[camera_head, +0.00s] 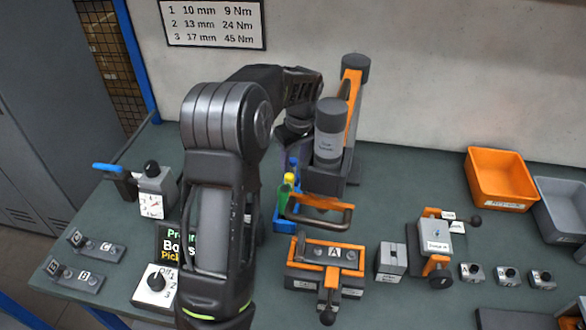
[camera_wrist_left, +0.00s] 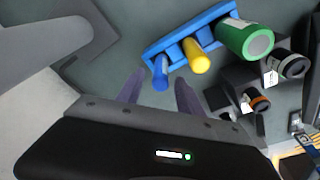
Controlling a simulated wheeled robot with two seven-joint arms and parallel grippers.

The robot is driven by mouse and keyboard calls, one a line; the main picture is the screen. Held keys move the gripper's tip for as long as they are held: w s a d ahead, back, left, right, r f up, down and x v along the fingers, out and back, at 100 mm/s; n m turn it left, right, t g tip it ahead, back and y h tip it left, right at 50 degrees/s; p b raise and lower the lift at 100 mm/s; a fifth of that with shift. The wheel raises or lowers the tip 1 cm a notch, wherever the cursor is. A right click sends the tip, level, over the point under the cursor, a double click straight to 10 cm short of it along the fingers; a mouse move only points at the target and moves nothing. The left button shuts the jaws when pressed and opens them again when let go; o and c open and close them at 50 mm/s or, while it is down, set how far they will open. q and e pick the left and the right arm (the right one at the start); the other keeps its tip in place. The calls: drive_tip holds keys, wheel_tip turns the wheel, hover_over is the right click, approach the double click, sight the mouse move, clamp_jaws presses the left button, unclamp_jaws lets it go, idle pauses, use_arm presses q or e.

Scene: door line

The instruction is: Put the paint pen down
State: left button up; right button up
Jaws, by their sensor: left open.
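A blue rack (camera_wrist_left: 160,48) shows in the left wrist view, holding a slim blue pen (camera_wrist_left: 160,73), a yellow pen (camera_wrist_left: 196,57) and a thick green cylinder (camera_wrist_left: 245,38). No label shows which one is the paint pen. In the head view the rack (camera_head: 284,222) stands on the bench, partly hidden by my left arm, with yellow and green parts showing above it. My left gripper (camera_wrist_left: 159,80) is open, its two purple fingers pointing toward the rack. The blue pen's end appears between the fingertips; nothing is held. My right gripper is out of view.
An orange stand with a grey bottle (camera_head: 331,125) is close behind the rack. The orange-handled fixture A (camera_head: 330,254) lies in front. An orange bin (camera_head: 500,180) and a grey bin (camera_head: 562,208) stand at right. Bare bench lies between the stand and the bins.

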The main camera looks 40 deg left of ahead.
use_arm(q)
drive_tip(key=shift+s+d+r, duration=0.1)
drive_tip(key=shift+d+r, duration=0.05)
drive_tip(key=shift+r, duration=1.2)
